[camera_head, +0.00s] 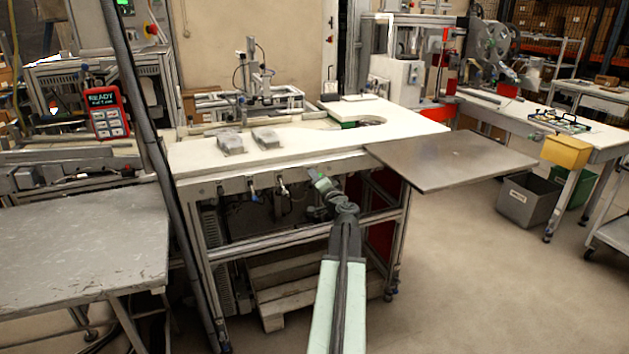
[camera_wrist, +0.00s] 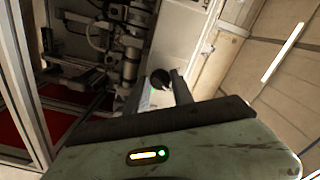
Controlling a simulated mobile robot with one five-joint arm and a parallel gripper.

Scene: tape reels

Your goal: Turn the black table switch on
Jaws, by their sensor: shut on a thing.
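The black table switch (camera_wrist: 160,77) shows in the wrist view as a small dark round knob by the light table edge. My gripper (camera_wrist: 160,90) has its two fingers on either side of the knob and is shut on it. In the head view, my gripper (camera_head: 319,183) reaches the front rail under the white table top (camera_head: 330,140). There the switch is hidden behind the gripper, and I cannot tell which way it is turned.
A grey metal plate (camera_head: 450,160) juts out from the table's right corner. Other small fittings (camera_head: 283,187) sit on the rail left of my gripper. A wooden pallet (camera_head: 290,300) lies under the table. A scratched grey table (camera_head: 80,245) stands at the left. Floor at the front right is clear.

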